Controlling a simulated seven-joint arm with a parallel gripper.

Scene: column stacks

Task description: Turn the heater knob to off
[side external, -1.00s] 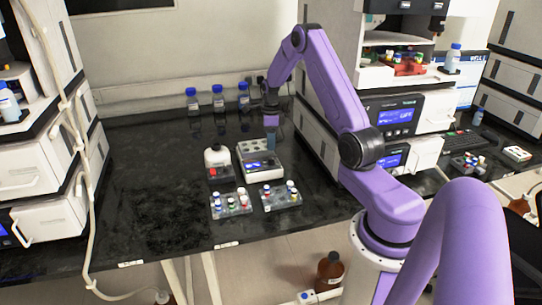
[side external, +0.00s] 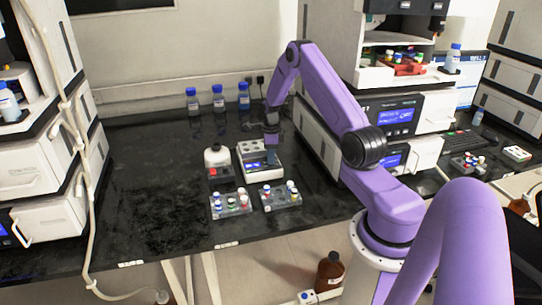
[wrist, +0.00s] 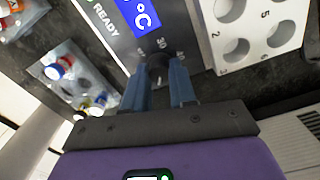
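The heater (side external: 250,174) is a pale box on the black bench, with a sample block on top. In the wrist view its dark panel shows a blue display (wrist: 138,15) reading °C, the word READY and a number scale. The dark heater knob (wrist: 158,60) sits below the scale, partly hidden by my fingers. My gripper (wrist: 160,70) is open, with one blue finger on each side of the knob. I cannot tell whether the fingers touch it.
A white-topped bottle (side external: 214,157) stands left of the heater. Two clear racks of coloured-cap vials, a left one (side external: 230,207) and a right one (side external: 278,198), sit in front. Several blue-capped bottles (side external: 219,97) stand by the wall. The left bench is clear.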

